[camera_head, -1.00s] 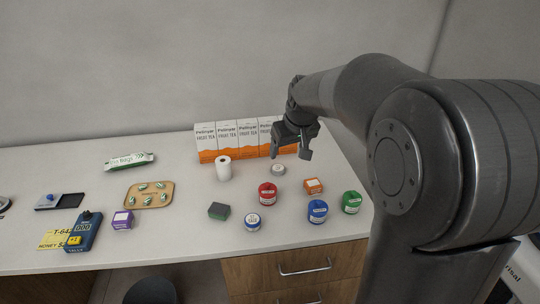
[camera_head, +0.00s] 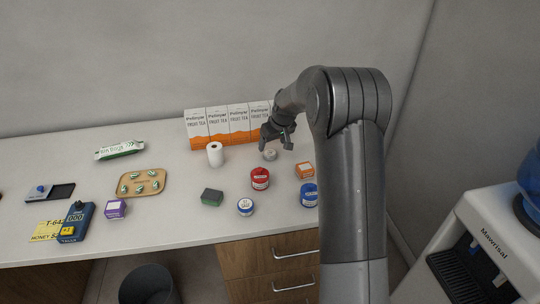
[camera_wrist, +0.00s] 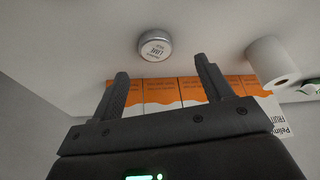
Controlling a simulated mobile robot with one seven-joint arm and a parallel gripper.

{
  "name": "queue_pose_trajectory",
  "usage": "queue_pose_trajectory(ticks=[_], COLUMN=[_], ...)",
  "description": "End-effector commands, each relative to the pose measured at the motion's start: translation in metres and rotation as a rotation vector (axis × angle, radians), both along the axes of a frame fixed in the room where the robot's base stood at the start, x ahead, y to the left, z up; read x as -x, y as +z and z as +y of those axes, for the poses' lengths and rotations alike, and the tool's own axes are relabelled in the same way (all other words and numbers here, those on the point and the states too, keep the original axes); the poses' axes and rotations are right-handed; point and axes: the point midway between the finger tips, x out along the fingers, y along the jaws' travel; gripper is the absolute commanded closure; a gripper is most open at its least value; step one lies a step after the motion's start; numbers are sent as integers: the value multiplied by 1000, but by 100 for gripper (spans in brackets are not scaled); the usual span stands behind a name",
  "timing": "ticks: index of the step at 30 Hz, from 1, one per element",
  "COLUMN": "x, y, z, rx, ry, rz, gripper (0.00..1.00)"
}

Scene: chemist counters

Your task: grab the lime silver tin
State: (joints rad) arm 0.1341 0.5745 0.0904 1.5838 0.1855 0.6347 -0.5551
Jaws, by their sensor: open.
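The lime silver tin (camera_wrist: 155,44) is a small round tin with a white lid reading "LIME" and a silver side, seen in the wrist view above and between my fingertips. In the head view the tin (camera_head: 270,154) sits on the counter, in front of the tea boxes. My gripper (camera_head: 277,140) is just above and behind it there, fingers pointing down. In the wrist view my gripper (camera_wrist: 162,68) is open and empty, with the tin beyond the fingertips and apart from them.
A row of fruit tea boxes (camera_head: 216,128) stands behind. A white paper roll (camera_head: 215,155) is to the left. A water dispenser (camera_head: 478,245) is at right.

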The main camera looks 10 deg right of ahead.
Motion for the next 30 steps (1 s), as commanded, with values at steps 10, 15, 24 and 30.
queue_pose_trajectory(ticks=[10,15,24,30], x=[-17,-25,-27,-26], y=[-38,-56,-60,-60], z=[1,3,3,3], rx=[0,0,1,1], ry=[0,0,0,0], rz=[0,1,-1,-1], gripper=[28,28,28,44])
